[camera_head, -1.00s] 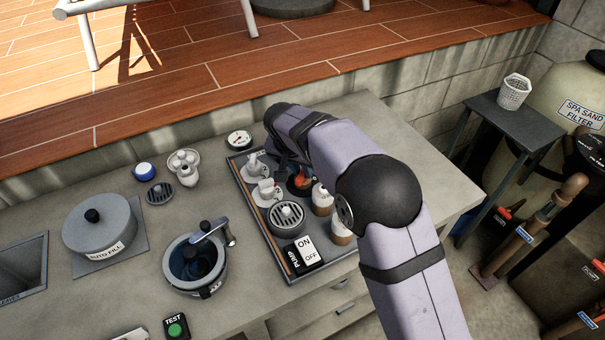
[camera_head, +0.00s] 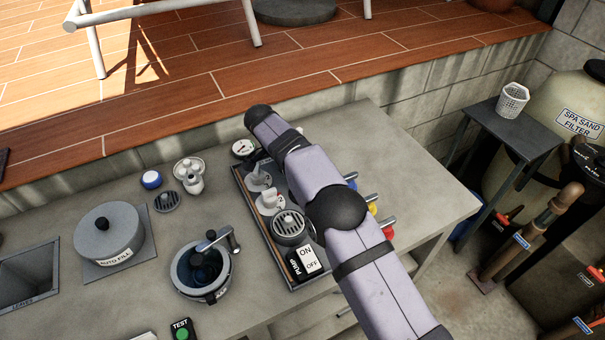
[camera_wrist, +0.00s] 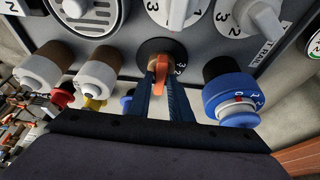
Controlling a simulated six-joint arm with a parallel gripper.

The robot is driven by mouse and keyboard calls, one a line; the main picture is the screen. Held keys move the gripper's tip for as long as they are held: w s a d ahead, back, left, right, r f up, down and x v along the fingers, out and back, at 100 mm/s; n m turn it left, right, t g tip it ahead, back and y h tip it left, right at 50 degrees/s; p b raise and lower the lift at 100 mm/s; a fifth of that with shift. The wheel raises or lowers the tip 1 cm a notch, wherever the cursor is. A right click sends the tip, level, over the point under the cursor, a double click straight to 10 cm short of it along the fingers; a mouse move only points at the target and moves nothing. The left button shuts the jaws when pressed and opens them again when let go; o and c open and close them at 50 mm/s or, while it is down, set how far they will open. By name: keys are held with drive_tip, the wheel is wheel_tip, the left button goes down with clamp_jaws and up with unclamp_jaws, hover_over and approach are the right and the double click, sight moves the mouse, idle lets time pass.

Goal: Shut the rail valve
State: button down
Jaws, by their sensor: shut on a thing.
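In the wrist view a white dial (camera_wrist: 258,20) with numbers sits at upper right, by a label that ends in what looks like "RAIL". In the head view my arm hides the gripper and the orange handle. Which control is the rail valve I cannot tell for sure.
A blue knob (camera_wrist: 232,97) stands close right of my fingers; white-and-brown knobs (camera_wrist: 97,79) stand to the left. In the head view the panel (camera_head: 262,228) also carries a pump switch (camera_head: 305,262) and coloured valves (camera_head: 374,208) on its right side. The counter beyond (camera_head: 410,180) is clear.

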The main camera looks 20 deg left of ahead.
idle(0.4)
drive_tip(key=c, duration=1.8)
unclamp_jaws()
drive_tip(key=shift+o, duration=0.2)
drive_tip(key=shift+p+v, duration=0.45)
drive_tip(key=shift+v, duration=3.25)
